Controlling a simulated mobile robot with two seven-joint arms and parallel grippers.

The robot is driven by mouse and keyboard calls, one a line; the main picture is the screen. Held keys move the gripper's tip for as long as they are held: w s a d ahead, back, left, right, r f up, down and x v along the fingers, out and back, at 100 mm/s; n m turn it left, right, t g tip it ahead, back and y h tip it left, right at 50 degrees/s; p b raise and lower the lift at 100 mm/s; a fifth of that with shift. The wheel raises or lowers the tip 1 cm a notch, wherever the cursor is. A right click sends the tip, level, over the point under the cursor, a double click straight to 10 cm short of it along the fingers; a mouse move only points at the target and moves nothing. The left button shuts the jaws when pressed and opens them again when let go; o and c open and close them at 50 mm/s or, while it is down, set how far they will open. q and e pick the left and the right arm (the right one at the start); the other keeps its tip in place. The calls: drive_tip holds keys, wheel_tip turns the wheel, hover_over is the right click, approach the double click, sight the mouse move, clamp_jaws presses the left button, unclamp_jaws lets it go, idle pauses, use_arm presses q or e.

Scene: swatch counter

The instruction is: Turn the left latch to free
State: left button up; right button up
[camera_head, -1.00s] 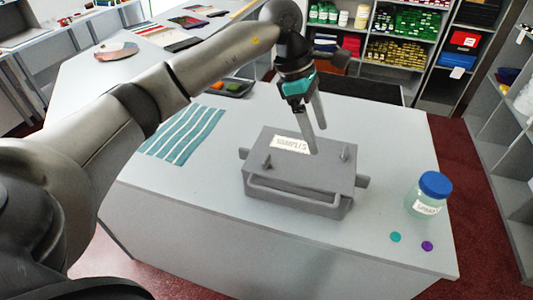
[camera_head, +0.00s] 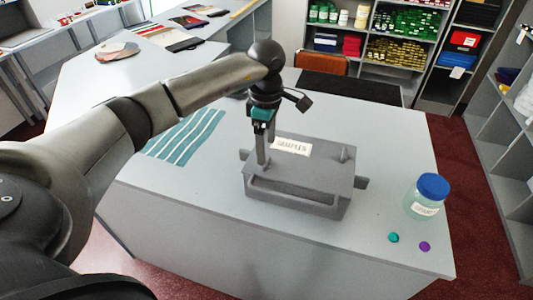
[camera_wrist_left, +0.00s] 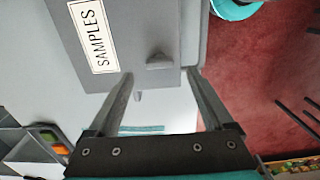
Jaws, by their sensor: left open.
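A grey box (camera_head: 290,196) with a white "SAMPLES" label stands on the counter; the label also shows in the left wrist view (camera_wrist_left: 93,36). Its right latch (camera_head: 345,154) stands up on the lid. The left latch is hidden behind my left gripper (camera_head: 265,160) in the head view. In the left wrist view a latch (camera_wrist_left: 159,61) lies just ahead of the fingertips, centred between them. My left gripper is open there, with nothing between its fingers. I cannot tell whether a finger touches the latch. My right gripper is not in view.
A blue-lidded jar (camera_head: 425,199) stands right of the box, with a teal disc (camera_head: 393,237) and a violet disc (camera_head: 424,246) in front. Teal striped swatches (camera_head: 186,134) lie to the left. Counter in front of the box is clear.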

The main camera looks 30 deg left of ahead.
sight(267, 160)
use_arm(q)
drive_tip(key=shift+f, duration=2.15)
drive_tip(key=shift+c, duration=0.2)
clamp_jaws()
